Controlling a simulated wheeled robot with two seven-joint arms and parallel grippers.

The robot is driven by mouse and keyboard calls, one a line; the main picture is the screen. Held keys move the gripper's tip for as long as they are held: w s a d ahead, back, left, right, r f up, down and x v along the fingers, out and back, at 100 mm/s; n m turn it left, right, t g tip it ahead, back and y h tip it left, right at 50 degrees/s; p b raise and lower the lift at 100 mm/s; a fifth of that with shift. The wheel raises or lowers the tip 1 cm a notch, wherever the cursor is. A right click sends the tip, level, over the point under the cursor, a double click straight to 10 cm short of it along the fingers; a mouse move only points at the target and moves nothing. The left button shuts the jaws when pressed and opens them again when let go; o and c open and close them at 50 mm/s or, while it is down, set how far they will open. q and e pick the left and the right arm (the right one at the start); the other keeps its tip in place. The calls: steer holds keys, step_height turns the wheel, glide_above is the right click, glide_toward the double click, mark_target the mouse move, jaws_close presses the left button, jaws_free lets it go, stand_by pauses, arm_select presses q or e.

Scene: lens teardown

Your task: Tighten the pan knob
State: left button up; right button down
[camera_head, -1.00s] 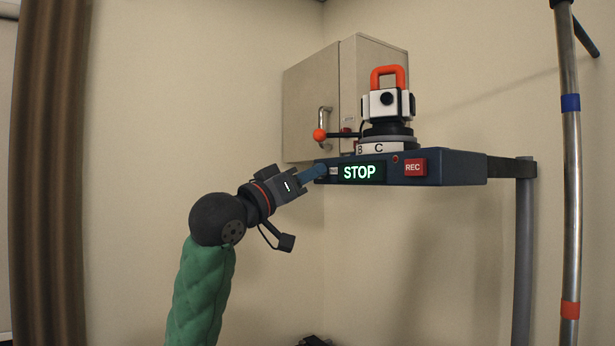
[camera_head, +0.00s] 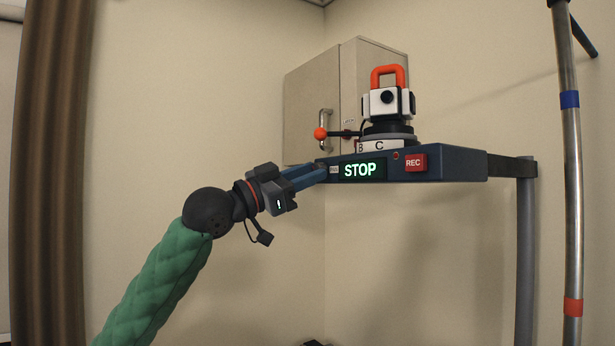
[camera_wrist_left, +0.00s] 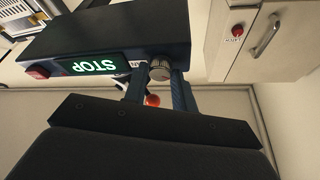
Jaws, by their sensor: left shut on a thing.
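The pan knob (camera_wrist_left: 160,70) is a small ridged silver knob on the underside or end of the dark blue platform, seen in the left wrist view. My left gripper (camera_wrist_left: 161,82) has one blue finger on each side of it and is shut on it. In the head view my left gripper (camera_head: 322,172) reaches the platform's left end, and its fingers hide the knob. The platform (camera_head: 465,164) has a green lit STOP display (camera_head: 361,170) and a red REC button (camera_head: 416,162). My right gripper is in neither view.
A white and black camera head (camera_head: 382,104) with an orange handle stands on the platform. A thin lever with an orange ball (camera_head: 320,134) sticks out left, above my fingers. A wall cabinet (camera_head: 311,95) is behind. A metal pole (camera_head: 570,200) stands at right.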

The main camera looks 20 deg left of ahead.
arm_select(q)
steer(key=shift+a+r+m, duration=0.1)
steer(key=shift+r+m, duration=0.05)
steer(key=shift+m, duration=0.45)
steer(key=m+g+p, duration=0.1)
steer(key=m+g, duration=0.1)
steer(key=m, duration=0.2)
steer(key=shift+w+a+r+h, duration=0.1)
steer(key=shift+h, duration=0.3)
steer(key=m+g, duration=0.1)
steer(key=m, duration=0.1)
steer(key=shift+m+g, duration=0.3)
steer(key=shift+w+m+g+y+b, duration=0.15)
steer(key=shift+m+g, duration=0.35)
steer(key=shift+m, duration=0.9)
steer(key=shift+s+m+g+y+b, duration=0.15)
steer(key=shift+m+g, duration=0.35)
steer(key=shift+m, duration=0.9)
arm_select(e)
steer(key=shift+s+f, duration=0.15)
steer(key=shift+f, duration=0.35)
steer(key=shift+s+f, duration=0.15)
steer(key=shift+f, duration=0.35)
arm_select(q)
steer(key=shift+w, duration=0.1)
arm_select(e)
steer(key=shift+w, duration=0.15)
